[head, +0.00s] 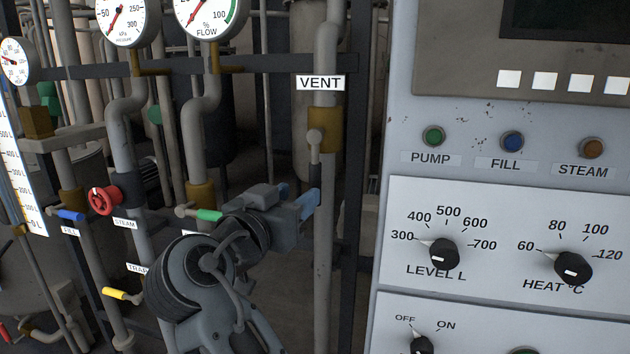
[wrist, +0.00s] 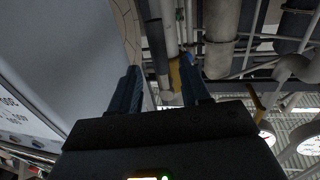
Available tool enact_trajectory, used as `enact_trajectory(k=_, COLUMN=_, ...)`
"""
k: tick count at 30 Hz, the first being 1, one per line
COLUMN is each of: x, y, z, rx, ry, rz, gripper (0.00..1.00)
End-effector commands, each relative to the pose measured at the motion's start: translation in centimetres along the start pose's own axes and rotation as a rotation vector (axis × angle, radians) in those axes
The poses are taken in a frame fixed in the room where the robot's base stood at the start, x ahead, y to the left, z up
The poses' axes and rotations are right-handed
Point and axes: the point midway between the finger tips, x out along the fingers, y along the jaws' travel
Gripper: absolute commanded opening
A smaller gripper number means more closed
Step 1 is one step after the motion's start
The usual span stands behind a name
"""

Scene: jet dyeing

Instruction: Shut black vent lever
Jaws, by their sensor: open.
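The vent valve has a brass body (head: 325,130) on a vertical grey pipe under the white VENT sign (head: 321,83). Its black lever (head: 315,176) hangs straight down from a grey hub, in line with the pipe. My gripper (head: 299,197) is open, with its blue fingertips close to the lever's lower end. In the wrist view the black lever (wrist: 157,45) appears in the gap between the fingers of my gripper (wrist: 160,82), nearer the left one. I cannot tell whether either finger touches it. Nothing is visibly held.
The grey control panel (head: 400,120) stands close on the right. A green-handled lever (head: 209,215) is just left of my gripper. A red handwheel (head: 104,200), blue lever (head: 68,215) and yellow lever (head: 117,293) are farther left. A dark horizontal rail (head: 275,64) crosses above.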

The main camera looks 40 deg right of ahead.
Motion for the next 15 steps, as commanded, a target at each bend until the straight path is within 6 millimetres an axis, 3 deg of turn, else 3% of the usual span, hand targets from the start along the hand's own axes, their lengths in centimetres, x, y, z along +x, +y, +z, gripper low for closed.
enact_trajectory(k=5, x=1.2, y=0.1, z=-0.6, rx=0.013, ry=-0.001, rz=0.019, gripper=0.47)
enact_trajectory(k=15, x=6.2, y=0.1, z=-0.6, rx=0.012, ry=-0.001, rz=0.016, gripper=0.47)
